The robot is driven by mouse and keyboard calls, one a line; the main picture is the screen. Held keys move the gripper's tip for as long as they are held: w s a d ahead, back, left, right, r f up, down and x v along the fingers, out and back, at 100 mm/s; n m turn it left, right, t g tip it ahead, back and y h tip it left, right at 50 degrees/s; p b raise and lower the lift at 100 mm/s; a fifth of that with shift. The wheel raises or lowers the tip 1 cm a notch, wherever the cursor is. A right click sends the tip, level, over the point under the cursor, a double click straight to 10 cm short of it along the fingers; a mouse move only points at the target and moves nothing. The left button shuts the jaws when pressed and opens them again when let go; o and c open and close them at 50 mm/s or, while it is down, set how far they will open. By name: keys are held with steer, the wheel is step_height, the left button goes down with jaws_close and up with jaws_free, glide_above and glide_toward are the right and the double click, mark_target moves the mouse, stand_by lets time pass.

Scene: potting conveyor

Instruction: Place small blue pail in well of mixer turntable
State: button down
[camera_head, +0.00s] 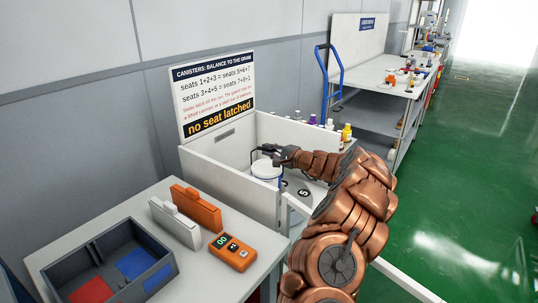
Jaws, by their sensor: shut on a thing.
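My gripper (270,153) reaches into a white open-topped bin (215,165). Its dark fingers are closed at the top of a small white pail (266,171) with blue at its edge. Most of the pail's body looks white rather than blue. It appears upright inside the bin, but I cannot tell whether it touches the surface below. Part of the turntable (317,190) shows to the right of the pail, with a dark disc marked 5 (303,193). My arm and the bin's front wall hide the rest, and no open well is clear.
A sign (216,92) behind the bin reads "no seat latched". The front table (200,279) holds a dark divided tray (113,234), a white block (175,222), an orange block (195,207) and an orange meter (233,251). Small bottles (329,124) line the bin's far side.

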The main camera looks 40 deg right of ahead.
steer(key=shift+f, duration=0.85)
steer(key=c, duration=1.2)
jaws_free()
steer(key=shift+o, duration=0.2)
steer(key=shift+r, duration=0.2)
steer(key=f+b+v, duration=0.1)
steer(key=v, duration=1.1)
steer(key=shift+r, duration=0.3)
steer(key=shift+r, duration=0.1)
